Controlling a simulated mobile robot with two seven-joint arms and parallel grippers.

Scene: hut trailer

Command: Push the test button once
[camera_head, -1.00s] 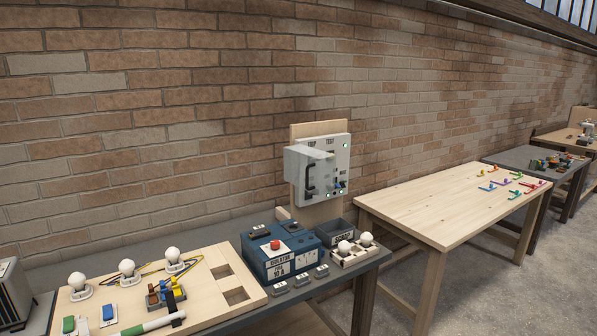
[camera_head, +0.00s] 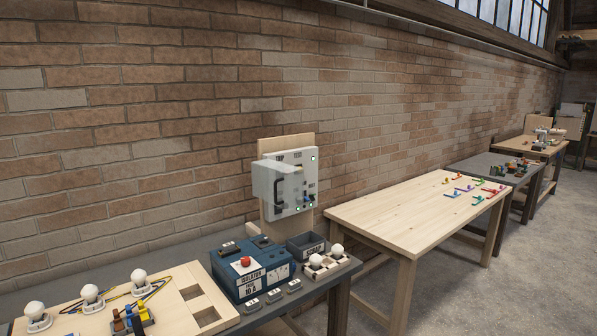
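A grey electrical panel (camera_head: 306,166) is mounted upright on a wooden backboard (camera_head: 284,143) at the back of the grey bench. A clear cover (camera_head: 266,182) stands out from its left part, with a dark handle behind or on it. Small dark labels run along the panel's top edge, and green lights show on its right side. A small blue part sits low on the right. The lettering is too small for me to tell which part is the test button. Neither of my grippers is in view.
A blue isolator box (camera_head: 254,283) with a red button (camera_head: 246,261) stands on the bench before the panel. A dark bin (camera_head: 306,246) and a bulb tray (camera_head: 327,268) are beside it. A wooden bulb board (camera_head: 173,316) lies left. A pale table (camera_head: 400,213) stands right.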

